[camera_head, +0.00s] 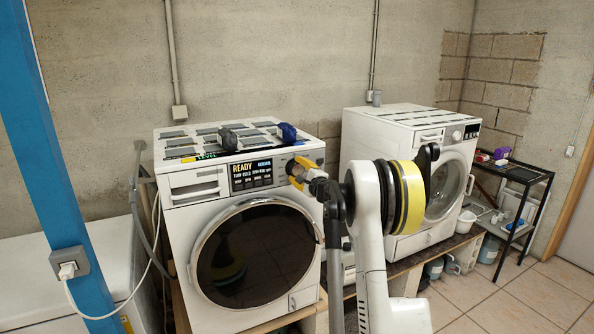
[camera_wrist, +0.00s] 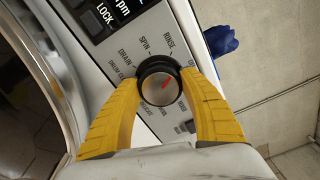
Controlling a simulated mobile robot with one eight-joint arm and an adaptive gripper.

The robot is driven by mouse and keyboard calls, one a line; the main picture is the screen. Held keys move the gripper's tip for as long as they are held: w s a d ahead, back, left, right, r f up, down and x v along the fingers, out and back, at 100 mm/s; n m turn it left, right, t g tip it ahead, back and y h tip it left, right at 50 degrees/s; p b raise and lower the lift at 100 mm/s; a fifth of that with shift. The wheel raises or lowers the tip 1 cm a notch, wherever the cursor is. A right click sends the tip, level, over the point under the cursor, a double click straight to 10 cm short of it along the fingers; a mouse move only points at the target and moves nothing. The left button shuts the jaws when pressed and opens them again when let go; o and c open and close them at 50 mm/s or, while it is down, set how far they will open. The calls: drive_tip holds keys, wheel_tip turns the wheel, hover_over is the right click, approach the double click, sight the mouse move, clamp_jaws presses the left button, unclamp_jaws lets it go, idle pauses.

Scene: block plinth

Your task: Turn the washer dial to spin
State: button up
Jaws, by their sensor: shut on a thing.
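The front-left washer (camera_head: 182,236) is white with a round dark door and a lit panel reading READY. Its dial (camera_wrist: 160,84) is round, with a dark rim, silver face and short red mark. The mark slants between upper right and lower left; I cannot tell which label it points at. The labels SPIN (camera_wrist: 145,44), RINSE and DRAIN are printed around the dial. My gripper (camera_wrist: 164,78) has its yellow fingers on either side of the dial and is shut on it. In the head view my gripper (camera_head: 301,172) is at the panel's right end and hides most of the dial.
Dark and blue objects (camera_head: 287,132) lie on the washer's top near its front edge. A second white machine (camera_head: 390,120) stands to the right, partly behind my arm. A black shelf cart (camera_head: 520,172) is at far right. A blue post (camera_head: 45,150) stands at left.

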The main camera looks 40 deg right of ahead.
drive_tip(key=n, duration=0.5)
drive_tip(key=shift+n, duration=0.3)
drive_tip(key=n, duration=0.4)
drive_tip(key=shift+f+n, duration=0.1)
drive_tip(key=shift+n, duration=0.3)
drive_tip(key=o, duration=1.2)
drive_tip(key=v, duration=1.2)
drive_tip(key=shift+d, duration=0.1)
